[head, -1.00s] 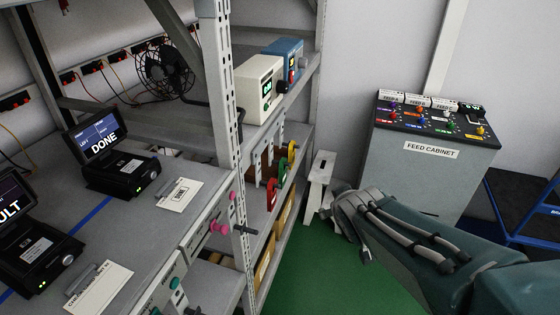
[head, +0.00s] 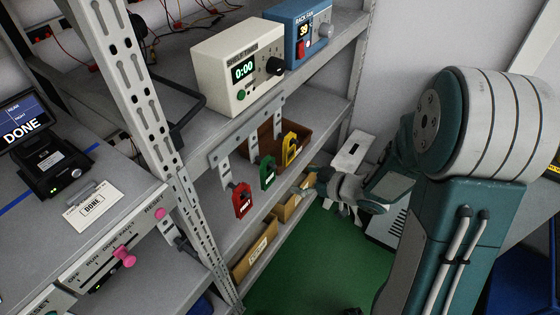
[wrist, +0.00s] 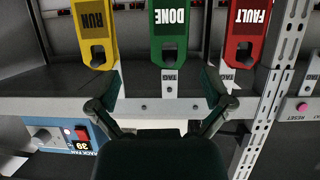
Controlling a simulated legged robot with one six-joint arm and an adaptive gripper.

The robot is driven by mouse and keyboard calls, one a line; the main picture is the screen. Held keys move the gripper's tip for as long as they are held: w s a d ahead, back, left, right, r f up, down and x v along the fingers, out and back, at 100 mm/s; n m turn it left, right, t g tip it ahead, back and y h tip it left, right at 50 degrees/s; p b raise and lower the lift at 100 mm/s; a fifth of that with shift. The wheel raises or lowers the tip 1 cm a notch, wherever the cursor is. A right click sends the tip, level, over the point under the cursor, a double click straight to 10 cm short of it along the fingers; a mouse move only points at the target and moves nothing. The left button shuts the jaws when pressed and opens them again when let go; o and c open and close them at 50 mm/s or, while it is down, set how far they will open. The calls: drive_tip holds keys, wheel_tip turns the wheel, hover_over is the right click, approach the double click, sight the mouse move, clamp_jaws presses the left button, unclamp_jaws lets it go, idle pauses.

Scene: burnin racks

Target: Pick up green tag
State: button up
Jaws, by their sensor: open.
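The green tag (head: 268,172) hangs from the tag rail on the rack, between the red tag (head: 242,201) and the yellow tag (head: 290,149). In the wrist view, which looks upside down, the green tag (wrist: 169,30) reads DONE and sits at top middle, with the yellow RUN tag (wrist: 92,32) left and the red FAULT tag (wrist: 246,32) right. My gripper (wrist: 159,88) is open and empty, its fingers spread to either side of the green tag's line. It appears apart from the tag. In the head view my gripper (head: 333,187) is right of the tags.
The tag rail (head: 220,152) hangs below a shelf carrying a white timer (head: 236,70) and blue rack fan box (head: 297,36). A brown bin (head: 262,140) sits behind the tags. A perforated rack post (head: 137,85) stands left. Green floor (head: 310,265) is open below.

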sight(270, 174)
drive_tip(key=x, duration=0.4)
drive_tip(key=s+a+x, duration=0.1)
drive_tip(key=x, duration=0.1)
drive_tip(key=shift+w+a, duration=0.15)
drive_tip(key=shift+w+f+g+y, duration=0.2)
drive_tip(key=shift+w+g+y, duration=0.1)
drive_tip(key=x, duration=0.4)
drive_tip(key=shift+a, duration=0.15)
drive_tip(key=shift+w+a, duration=0.1)
drive_tip(key=shift+a, duration=0.25)
drive_tip(key=shift+d, duration=0.15)
drive_tip(key=c, duration=0.7)
drive_tip(key=shift+d, duration=0.25)
drive_tip(key=shift+c, duration=0.7)
